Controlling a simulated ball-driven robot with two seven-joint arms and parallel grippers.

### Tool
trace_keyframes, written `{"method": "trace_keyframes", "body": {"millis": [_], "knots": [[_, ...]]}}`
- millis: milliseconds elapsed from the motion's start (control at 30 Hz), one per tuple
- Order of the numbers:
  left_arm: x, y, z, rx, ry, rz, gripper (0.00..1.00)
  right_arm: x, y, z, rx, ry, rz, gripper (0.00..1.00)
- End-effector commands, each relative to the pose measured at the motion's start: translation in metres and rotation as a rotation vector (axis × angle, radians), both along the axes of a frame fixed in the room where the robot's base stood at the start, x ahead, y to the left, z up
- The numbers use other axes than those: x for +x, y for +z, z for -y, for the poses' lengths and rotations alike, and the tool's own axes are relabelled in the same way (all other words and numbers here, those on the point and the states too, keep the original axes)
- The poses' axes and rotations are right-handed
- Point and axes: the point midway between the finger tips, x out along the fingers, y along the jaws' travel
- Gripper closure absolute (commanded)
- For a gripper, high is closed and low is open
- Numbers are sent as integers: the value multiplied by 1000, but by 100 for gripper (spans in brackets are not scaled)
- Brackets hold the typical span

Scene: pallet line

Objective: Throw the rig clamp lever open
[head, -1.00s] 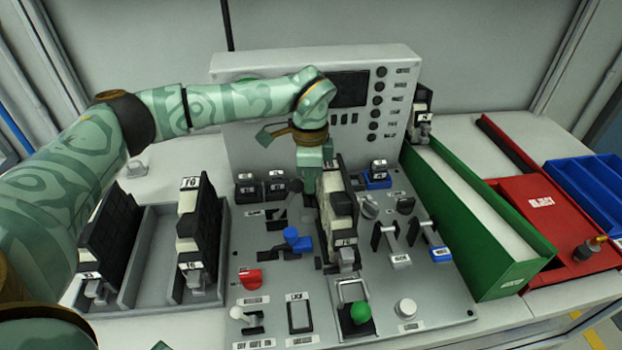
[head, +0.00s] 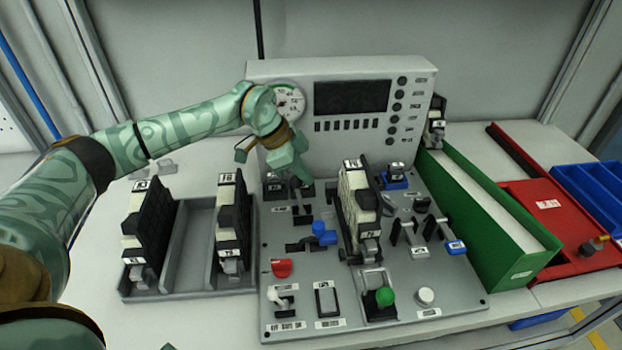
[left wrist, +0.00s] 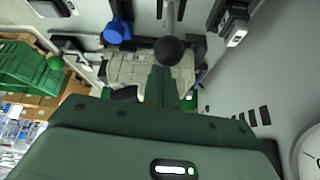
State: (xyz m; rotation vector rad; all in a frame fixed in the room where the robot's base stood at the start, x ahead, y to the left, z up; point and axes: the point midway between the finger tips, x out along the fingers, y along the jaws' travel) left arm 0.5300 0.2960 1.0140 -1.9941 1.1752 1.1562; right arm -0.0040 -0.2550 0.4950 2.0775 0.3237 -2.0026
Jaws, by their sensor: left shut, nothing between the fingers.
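My left gripper (head: 301,178) is shut and empty, low over the rear left of the rig panel (head: 300,265). In the left wrist view its closed fingers (left wrist: 160,85) point at a grey rod with a black ball knob (left wrist: 169,49), which looks like the clamp lever. The knob appears just beyond the fingertips; I cannot tell whether they touch. A black-and-white module (head: 360,205) stands upright on the panel, right of the gripper.
A blue-handled control (head: 322,235), a red knob (head: 282,267) and a green ball knob (head: 385,297) stand on the panel. The upright console (head: 350,95) is behind the gripper. A rack (head: 195,250) with two modules is left; a green bin (head: 485,225) is right.

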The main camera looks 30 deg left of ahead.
Motion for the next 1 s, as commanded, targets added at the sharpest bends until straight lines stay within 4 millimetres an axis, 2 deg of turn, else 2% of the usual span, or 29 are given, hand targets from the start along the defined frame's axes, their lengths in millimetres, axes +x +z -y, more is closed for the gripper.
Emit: {"method": "trace_keyframes", "body": {"millis": [200, 433, 1000], "knots": [[-15, -1, -21, -146, 1, 108, 100, 6, 7, -2, 2, -1, 10, 64], [-27, -3, -36, -266, 1, 201, 100, 15, 16, -3, 5, -2, 26, 64], [-35, -9, -48, -262, -4, 199, 100, 12, 25, -4, 5, -3, 25, 64]]}}
